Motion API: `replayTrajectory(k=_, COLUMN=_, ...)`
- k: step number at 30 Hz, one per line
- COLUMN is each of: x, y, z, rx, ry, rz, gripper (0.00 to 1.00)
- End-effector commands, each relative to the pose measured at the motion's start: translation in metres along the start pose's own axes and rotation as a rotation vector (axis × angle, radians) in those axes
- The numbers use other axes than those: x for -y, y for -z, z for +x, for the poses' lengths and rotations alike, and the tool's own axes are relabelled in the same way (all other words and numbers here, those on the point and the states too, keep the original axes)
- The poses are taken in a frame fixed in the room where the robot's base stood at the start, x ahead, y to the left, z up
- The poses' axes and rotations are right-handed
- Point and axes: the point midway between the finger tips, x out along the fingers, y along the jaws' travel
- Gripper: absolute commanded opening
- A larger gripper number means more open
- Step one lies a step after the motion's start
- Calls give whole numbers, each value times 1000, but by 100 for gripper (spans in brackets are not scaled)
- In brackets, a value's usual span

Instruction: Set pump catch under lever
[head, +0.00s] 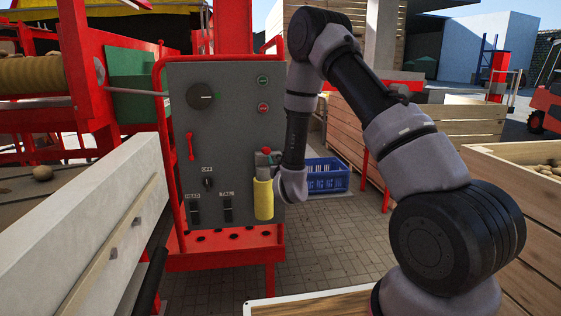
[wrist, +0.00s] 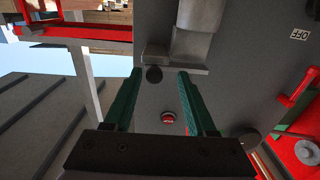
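The grey control panel (head: 225,130) stands upright in a red frame in the head view. A yellow sleeve (head: 263,199) with a red-tipped part (head: 266,152) above it sits at its lower right edge. A red lever (head: 190,146) is on the panel's left. My gripper (wrist: 160,80) shows two green fingers, apart and pointing at the panel in the wrist view. A dark round knob (wrist: 153,75) shows between the fingertips, beside a pale grey block (wrist: 191,45). I cannot tell whether the fingers touch it. In the head view my wrist is beside the yellow sleeve; the fingers are hidden.
The panel has a dial (head: 201,96), a green button (head: 263,80), a red button (head: 263,107) and switches below. A white beam (head: 95,220) runs along the left. A blue crate (head: 326,175) sits on the paving behind my wrist. Wooden crates (head: 515,190) stand right.

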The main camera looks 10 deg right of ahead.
Motion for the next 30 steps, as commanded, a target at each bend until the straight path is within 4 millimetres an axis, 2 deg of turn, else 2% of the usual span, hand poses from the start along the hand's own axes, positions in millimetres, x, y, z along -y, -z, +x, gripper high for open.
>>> replayTrajectory(k=7, x=-2, y=0, z=0, rx=1, ry=-3, rz=-1, gripper=56)
replayTrajectory(k=11, x=-2, y=0, z=-8, rx=1, ry=-3, rz=0, gripper=56)
replayTrajectory(k=24, x=0, y=-1, z=-89, rx=3, ry=0, rz=-2, gripper=56)
replayTrajectory(k=30, x=-1, y=0, z=-106, rx=1, ry=-2, rz=-1, gripper=56)
